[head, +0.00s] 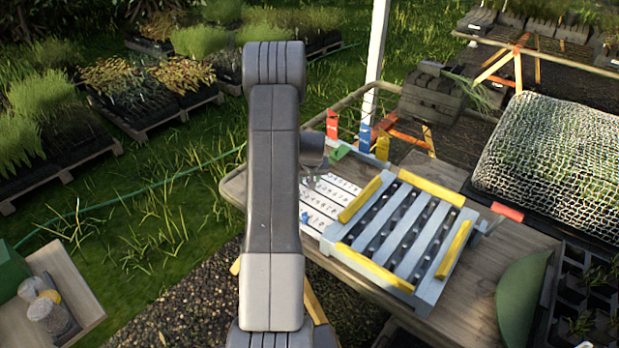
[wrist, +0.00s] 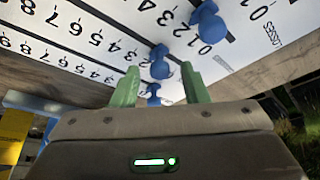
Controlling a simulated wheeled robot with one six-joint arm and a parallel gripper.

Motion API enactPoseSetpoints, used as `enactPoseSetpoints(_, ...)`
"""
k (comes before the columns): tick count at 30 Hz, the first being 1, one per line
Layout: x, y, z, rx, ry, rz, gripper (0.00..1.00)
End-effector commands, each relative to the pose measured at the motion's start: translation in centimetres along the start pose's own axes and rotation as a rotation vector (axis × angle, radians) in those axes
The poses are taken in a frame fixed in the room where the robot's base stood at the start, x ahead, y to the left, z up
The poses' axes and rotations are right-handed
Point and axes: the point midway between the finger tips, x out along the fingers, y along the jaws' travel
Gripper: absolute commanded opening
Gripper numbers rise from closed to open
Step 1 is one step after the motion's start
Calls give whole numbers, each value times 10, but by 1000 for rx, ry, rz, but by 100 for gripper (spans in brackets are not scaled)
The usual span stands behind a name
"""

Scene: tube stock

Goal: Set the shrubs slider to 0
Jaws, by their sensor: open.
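A white slider board (wrist: 100,40) with rows of printed numbers fills the top of the wrist view. The board (head: 335,187) also shows in the head view, partly behind my arm. Three blue knobs show in the wrist view: an upper one (wrist: 207,25), a middle one (wrist: 160,67) and a lower one (wrist: 153,97). One label reads LOSSES; I cannot read a shrubs label or tell which knob is the shrubs one. My gripper (wrist: 160,84) is open, its green fingers on either side of the lower knob, the middle knob near their tips. I cannot tell whether they touch.
A grey rack with yellow bars (head: 345,252) stands right beside the board on the wooden table (head: 480,275). Red and blue pieces (head: 365,137) stand at the table's back. A green curved object (head: 520,297) lies front right. A netted heap (head: 545,150) stands behind right.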

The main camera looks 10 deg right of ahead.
Motion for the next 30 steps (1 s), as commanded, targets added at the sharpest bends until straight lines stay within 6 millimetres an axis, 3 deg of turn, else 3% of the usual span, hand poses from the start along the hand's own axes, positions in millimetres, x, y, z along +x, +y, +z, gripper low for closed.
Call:
enactPoseSetpoints(5, 0, 0, 0, 0, 0, 0, 41)
enactPoseSetpoints(11, 0, 0, 0, 0, 0, 0, 2)
enactPoseSetpoints(12, 0, 0, 0, 0, 0, 0, 0)
enactPoseSetpoints(17, 1, -1, -1, -1, 1, 0, 0)
enactPoseSetpoints(24, 12, -28, -26, -4, 4, -2, 0)
enactPoseSetpoints(30, 13, -35, -33, 0, 2, 0, 0)
